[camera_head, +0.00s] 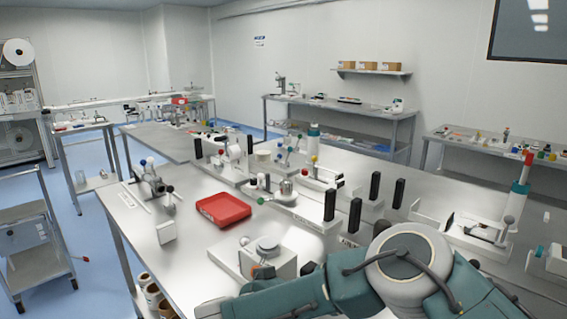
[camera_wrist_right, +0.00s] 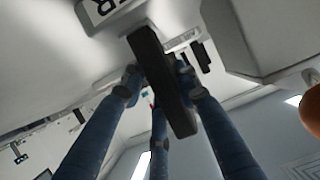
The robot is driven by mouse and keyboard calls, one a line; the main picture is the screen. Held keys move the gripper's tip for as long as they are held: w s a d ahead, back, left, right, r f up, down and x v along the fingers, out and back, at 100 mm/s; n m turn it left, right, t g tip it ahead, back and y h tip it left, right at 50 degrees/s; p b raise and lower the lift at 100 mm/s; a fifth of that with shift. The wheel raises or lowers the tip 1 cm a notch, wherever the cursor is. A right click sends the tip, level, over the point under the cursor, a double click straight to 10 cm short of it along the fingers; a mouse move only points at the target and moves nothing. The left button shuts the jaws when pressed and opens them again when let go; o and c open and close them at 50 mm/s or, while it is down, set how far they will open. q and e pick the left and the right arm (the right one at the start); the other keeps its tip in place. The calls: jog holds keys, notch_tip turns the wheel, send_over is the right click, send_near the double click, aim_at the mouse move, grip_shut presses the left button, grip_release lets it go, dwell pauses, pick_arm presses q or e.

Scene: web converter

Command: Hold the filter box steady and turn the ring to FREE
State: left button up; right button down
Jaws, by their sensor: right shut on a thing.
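In the right wrist view, the blue-sleeved fingers of my right gripper (camera_wrist_right: 155,85) are closed around a black upright bar (camera_wrist_right: 165,90). The bar joins a white body (camera_wrist_right: 130,18) with a label whose visible letters end in "ER"; this looks like the filter box. In the head view, my teal right arm crosses the bottom and its fingers do not show. A white box (camera_head: 283,268) with a round grey-white top (camera_head: 266,245) stands just beyond the arm, partly hidden; I cannot tell surely whether it is the filter box. No FREE mark is readable.
A red tray (camera_head: 223,209) lies on the steel table, left of centre. Several black upright posts, such as one (camera_head: 330,205), stand behind my arm. A small white block (camera_head: 166,232) stands near the left edge. Bare steel shows around the tray.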

jog(key=shift+w+r, duration=0.1)
jog(key=shift+r, duration=0.1)
jog(key=shift+f, duration=0.1)
jog(key=shift+f+b, duration=0.35)
jog(key=shift+b, duration=0.15)
jog(key=shift+s+f, duration=0.15)
jog(key=shift+s, duration=0.05)
dwell(0.3)
